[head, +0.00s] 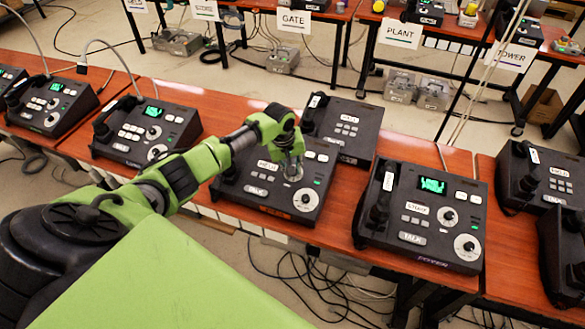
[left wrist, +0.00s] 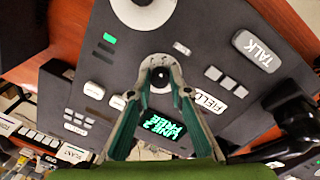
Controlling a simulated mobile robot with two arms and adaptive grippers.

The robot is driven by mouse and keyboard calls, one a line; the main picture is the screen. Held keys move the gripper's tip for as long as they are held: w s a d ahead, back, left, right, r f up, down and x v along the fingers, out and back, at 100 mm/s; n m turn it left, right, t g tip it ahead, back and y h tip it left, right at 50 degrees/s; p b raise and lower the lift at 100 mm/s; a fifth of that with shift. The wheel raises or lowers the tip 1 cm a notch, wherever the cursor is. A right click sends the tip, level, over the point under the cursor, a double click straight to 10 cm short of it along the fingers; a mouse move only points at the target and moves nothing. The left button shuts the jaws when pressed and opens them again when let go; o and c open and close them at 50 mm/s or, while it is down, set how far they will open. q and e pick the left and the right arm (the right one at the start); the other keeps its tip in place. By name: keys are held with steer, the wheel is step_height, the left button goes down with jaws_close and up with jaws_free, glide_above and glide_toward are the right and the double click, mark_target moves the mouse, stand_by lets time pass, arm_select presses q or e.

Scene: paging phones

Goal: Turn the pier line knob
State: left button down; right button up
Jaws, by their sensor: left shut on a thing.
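My left gripper (head: 292,172) reaches down onto a dark phone unit (head: 230,184). In the left wrist view, its two fingertips (left wrist: 160,65) are closed around a small round dark knob (left wrist: 160,76). The unit carries a FIELD label (left wrist: 208,102), a TALK button (left wrist: 257,51) and a green-lit display reading LINE 2 FREE (left wrist: 165,137). A larger white dial (head: 306,200) sits nearer the unit's front edge, outside the fingers. In the head view the gripper hides the small knob and the display. I cannot read the word PIER anywhere. My right gripper is out of view.
Another phone unit with a lit display (head: 425,215) stands to the right, and one (head: 148,130) to the left. A further unit (head: 350,128) sits close behind the gripped one. Handsets stand beside the keys. Back tables carry GATE (head: 293,21) and PLANT (head: 399,34) signs.

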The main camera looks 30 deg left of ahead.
arm_select(q)
steer(key=c, duration=1.9)
jaws_free()
steer(key=v, duration=1.2)
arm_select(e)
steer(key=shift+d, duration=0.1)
